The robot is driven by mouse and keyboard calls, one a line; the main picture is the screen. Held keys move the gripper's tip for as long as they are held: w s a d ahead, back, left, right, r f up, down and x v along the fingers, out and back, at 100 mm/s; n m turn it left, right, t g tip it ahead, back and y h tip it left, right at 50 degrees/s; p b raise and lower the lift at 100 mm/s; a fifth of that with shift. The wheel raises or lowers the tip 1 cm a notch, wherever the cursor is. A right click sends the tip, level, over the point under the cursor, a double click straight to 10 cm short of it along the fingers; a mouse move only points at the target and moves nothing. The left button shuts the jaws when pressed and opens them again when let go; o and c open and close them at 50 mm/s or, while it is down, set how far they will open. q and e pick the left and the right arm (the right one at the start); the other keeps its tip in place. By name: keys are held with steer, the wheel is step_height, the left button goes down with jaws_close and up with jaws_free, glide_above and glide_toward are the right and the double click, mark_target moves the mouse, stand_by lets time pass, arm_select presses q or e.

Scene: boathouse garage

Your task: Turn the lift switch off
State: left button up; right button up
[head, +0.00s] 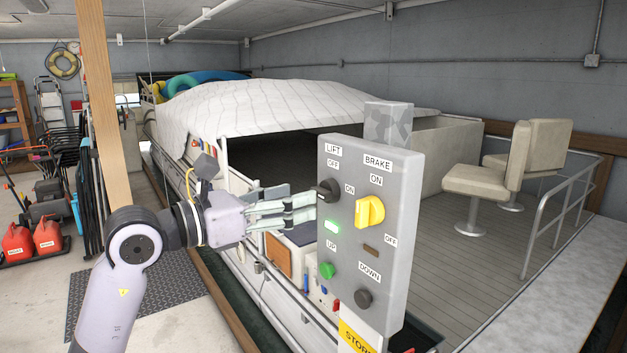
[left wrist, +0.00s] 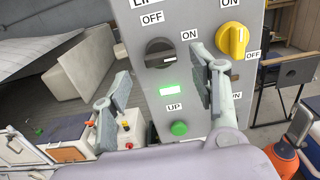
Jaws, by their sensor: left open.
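The lift switch (head: 327,190) is a black rotary knob under the LIFT label on the grey control box (head: 388,262). It also shows in the left wrist view (left wrist: 159,53), where its white mark points right, on the ON side. A green light (head: 331,227) below it is lit. My left gripper (head: 313,208) is open in front of the box. In the left wrist view its fingers (left wrist: 160,92) are spread, one left of the knob and one right, with the knob above and between them. They do not visibly hold it. My right gripper is not in view.
A yellow brake knob (head: 370,211) is right of the lift switch. A green UP button (head: 327,271) and a dark DOWN button (head: 363,297) sit below. A wooden post (head: 103,120) stands left. A covered boat (head: 265,105) lies behind the box.

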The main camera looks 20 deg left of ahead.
mark_target(325, 192)
arm_select(q)
steer(key=p+x, duration=0.1)
steer(key=x, duration=0.4)
steer(key=shift+c, duration=0.6)
steer(key=c, duration=1)
